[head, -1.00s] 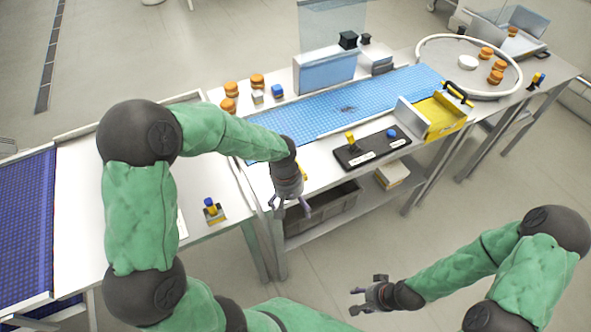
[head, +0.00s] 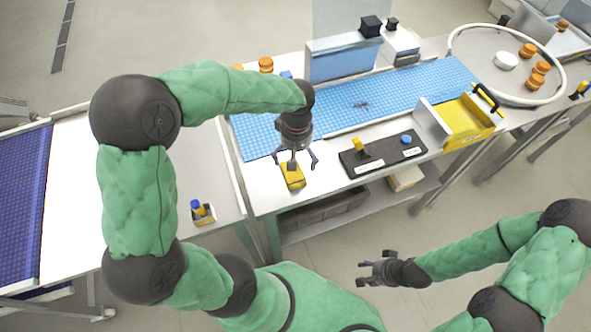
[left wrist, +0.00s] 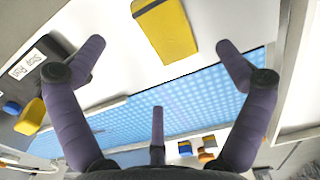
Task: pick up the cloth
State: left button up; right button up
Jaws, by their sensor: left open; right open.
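The yellow cloth (head: 293,179) lies flat on the white table near its front edge, in front of the blue belt. It has a dark edge strip, and it also shows in the left wrist view (left wrist: 166,32) at the top. My left gripper (head: 295,161) is open and empty, with its fingers spread just above and behind the cloth in the head view. Its fingers partly cover the cloth's far end there. A gap between fingers and cloth shows in the left wrist view. My right gripper (head: 368,271) is open and empty, off the table's front.
A black tray (head: 380,163) with a yellow and a blue piece is right of the cloth. A yellow bin (head: 465,118) stands beyond it. The blue belt (head: 350,108) runs behind. A small blue-and-yellow item (head: 203,212) sits on the left table.

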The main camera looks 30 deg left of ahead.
aim_at(293, 174)
pick_arm(q)
jog(key=shift+d+f+b, duration=0.1)
jog(key=shift+f+b, duration=0.8)
jog(key=shift+f, duration=2.9)
jog(key=c, duration=1)
